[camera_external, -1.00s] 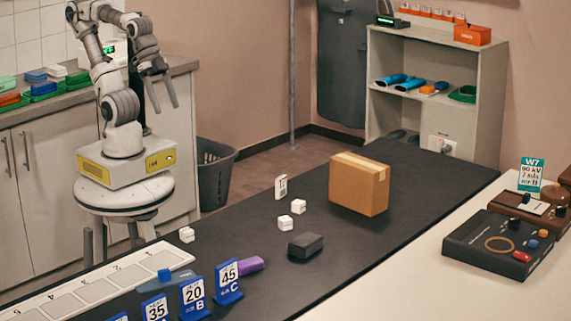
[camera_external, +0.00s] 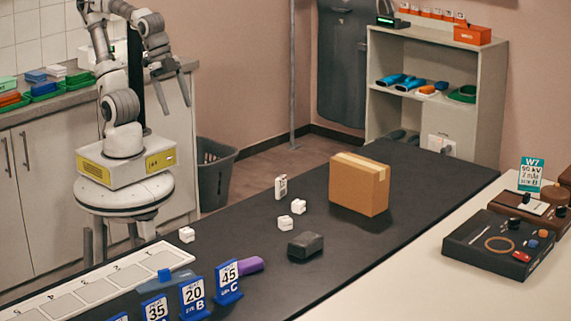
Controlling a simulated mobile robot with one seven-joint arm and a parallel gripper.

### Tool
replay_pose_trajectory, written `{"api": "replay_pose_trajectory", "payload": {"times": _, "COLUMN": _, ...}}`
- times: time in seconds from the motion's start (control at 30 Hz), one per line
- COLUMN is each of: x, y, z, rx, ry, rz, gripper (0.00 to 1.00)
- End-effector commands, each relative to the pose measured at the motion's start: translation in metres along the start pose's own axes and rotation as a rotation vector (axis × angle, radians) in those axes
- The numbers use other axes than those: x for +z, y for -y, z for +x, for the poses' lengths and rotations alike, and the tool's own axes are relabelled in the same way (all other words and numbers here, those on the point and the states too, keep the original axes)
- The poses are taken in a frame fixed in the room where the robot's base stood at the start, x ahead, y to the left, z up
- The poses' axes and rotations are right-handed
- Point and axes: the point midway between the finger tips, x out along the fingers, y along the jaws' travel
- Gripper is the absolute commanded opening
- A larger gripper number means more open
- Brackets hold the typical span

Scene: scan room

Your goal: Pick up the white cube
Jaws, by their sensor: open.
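Three small white cubes lie on the black table top. One white cube (camera_external: 187,235) is near the table's left edge, close to my base. A second white cube (camera_external: 298,206) and a third white cube (camera_external: 285,222) sit close together near the middle, behind a dark grey block. My gripper (camera_external: 175,96) is open and empty, raised in the air above and behind the table's left edge, with its fingers pointing down. It is well apart from all of the cubes.
A cardboard box (camera_external: 359,184) stands right of the cubes. A white upright tag (camera_external: 281,187) stands behind them, a dark grey block (camera_external: 305,245) in front. Blue number signs (camera_external: 194,294), a purple piece (camera_external: 250,265) and a white numbered strip (camera_external: 83,288) are at the front left.

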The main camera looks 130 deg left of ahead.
Motion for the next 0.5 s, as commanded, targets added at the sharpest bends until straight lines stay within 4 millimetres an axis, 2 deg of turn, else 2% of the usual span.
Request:
{"api": "replay_pose_trajectory", "payload": {"times": 0.27, "x": -0.052, "y": 0.022, "z": 0.037, "rx": -0.07, "ry": 0.203, "rz": 0.295, "gripper": 0.76}}
{"api": "replay_pose_trajectory", "payload": {"times": 0.5, "x": -0.094, "y": 0.037, "z": 0.081, "rx": -0.136, "ry": 0.379, "rz": 0.55, "gripper": 0.76}}
